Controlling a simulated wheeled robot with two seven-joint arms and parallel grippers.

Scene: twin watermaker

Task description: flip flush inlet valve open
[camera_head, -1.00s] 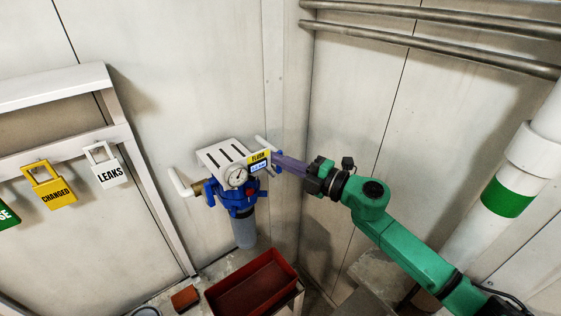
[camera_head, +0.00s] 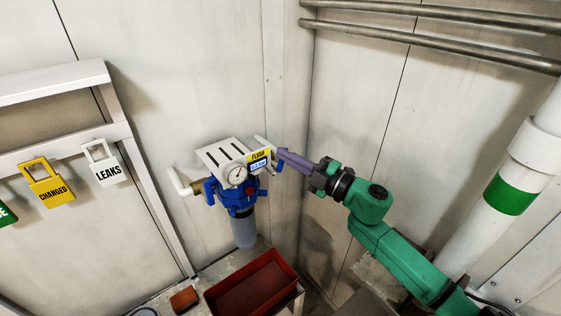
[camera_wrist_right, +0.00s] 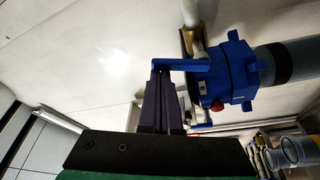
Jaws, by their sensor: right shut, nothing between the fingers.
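A blue filter housing (camera_head: 236,198) with a grey bowl hangs on the wall under a white bracket, beside a yellow FLUSH label (camera_head: 258,155). In the right wrist view a blue valve lever (camera_wrist_right: 182,64) sticks out leftward from the blue housing (camera_wrist_right: 228,72). My right gripper (camera_head: 282,152) is shut and empty at the right side of the housing. In the wrist view its dark purple fingertips (camera_wrist_right: 164,73) are at the lever's outer end; I cannot tell whether they touch. Another blue handle (camera_head: 209,191) is on the housing's left. My left gripper is not in view.
A red tray (camera_head: 252,288) stands below. Tags hang on a white frame (camera_head: 122,133) at left. Walls meet in a corner just behind my right gripper.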

